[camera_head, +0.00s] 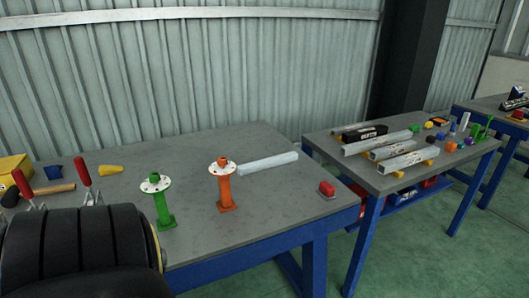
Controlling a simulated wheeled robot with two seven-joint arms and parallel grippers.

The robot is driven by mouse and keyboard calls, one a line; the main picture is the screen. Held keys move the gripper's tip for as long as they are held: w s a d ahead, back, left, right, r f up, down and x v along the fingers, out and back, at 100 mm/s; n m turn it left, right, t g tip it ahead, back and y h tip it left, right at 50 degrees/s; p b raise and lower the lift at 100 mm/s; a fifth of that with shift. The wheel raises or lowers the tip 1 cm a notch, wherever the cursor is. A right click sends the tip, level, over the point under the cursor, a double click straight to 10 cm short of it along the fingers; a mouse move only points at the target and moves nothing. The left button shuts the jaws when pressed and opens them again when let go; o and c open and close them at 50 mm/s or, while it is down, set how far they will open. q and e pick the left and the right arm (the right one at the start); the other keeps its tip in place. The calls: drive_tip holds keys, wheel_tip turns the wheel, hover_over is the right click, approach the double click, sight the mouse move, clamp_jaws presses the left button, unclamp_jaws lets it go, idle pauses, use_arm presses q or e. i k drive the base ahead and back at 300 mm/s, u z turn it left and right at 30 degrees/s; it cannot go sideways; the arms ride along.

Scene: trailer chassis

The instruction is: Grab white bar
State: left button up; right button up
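A white bar (268,163) lies flat on the near grey table (262,205), toward its back right. It stands clear behind and to the right of the orange flanged stand (224,186). Neither my left nor my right gripper shows in the head view.
A green flanged stand (159,203), red-handled clamps (86,180), a hammer (50,189) and a red block (327,189) are on the near table. A large black ribbed shape (80,255) hides its front left. Pale square bars (377,143) lie on the second table.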

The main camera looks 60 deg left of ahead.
sight(248, 168)
drive_tip(key=u, duration=0.85)
drive_tip(key=i, duration=1.15)
drive_tip(key=u, duration=1.25)
